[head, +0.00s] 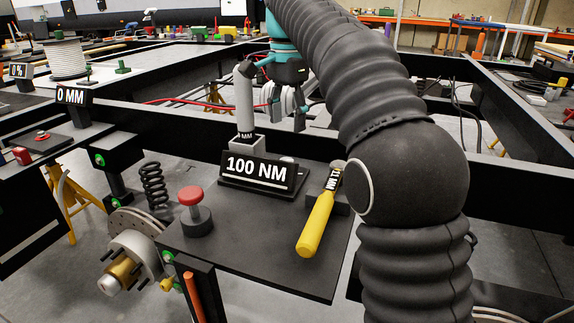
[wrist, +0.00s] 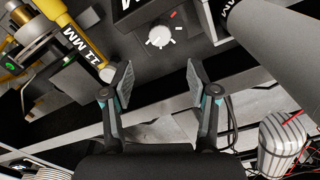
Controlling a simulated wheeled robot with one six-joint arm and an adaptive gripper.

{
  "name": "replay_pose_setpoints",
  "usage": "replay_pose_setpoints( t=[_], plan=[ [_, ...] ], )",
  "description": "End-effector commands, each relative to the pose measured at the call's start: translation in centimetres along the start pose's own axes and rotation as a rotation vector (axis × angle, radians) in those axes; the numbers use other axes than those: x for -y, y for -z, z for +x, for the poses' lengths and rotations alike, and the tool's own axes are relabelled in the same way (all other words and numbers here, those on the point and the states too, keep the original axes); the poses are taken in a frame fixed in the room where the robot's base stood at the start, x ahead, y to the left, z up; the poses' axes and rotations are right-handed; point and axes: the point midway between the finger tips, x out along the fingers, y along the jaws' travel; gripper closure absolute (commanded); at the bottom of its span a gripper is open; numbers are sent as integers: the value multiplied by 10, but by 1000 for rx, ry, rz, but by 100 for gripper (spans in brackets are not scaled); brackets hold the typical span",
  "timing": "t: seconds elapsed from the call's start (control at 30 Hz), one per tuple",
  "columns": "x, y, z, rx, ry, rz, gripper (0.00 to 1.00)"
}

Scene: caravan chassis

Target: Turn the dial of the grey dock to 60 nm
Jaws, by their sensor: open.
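The dock (head: 230,184) stands on the dark bench plate, and its sign (head: 262,170) reads 100 NM. Its white dial (wrist: 160,38) shows in the wrist view at the top centre, with a small red mark on the dark face beyond it. In the head view a pale round part behind the sign is mostly hidden. My gripper (head: 290,106) is above and behind the dock in the head view. In the wrist view my gripper (wrist: 160,82) has its two fingers wide apart with nothing between them, and the dial lies beyond the fingertips, apart from them.
A yellow-handled tool (head: 316,222) marked 11 MM leans right of the dock; its yellow handle (wrist: 48,10) shows upper left in the wrist view. A grey cylinder (head: 244,105) stands behind the sign. A red-topped button (head: 191,198) and a black spring (head: 154,187) are left.

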Motion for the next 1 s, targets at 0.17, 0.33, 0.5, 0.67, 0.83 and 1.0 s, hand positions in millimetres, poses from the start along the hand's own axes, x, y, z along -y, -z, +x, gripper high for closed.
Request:
replay_pose_setpoints(
  t=[0.17, 0.33, 0.5, 0.67, 0.83, 1.0],
  plan=[
    [-1, 0, 39, 1, -2, -1, 41],
    [-1, 0, 68, 0, -1, -1, 41],
    [0, 0, 91, 0, 0, -1, 41],
    [0, 0, 102, -1, 1, -1, 41],
    [0, 0, 104, -1, 2, -1, 41],
    [0, 0, 104, -1, 2, -1, 41]
  ],
)
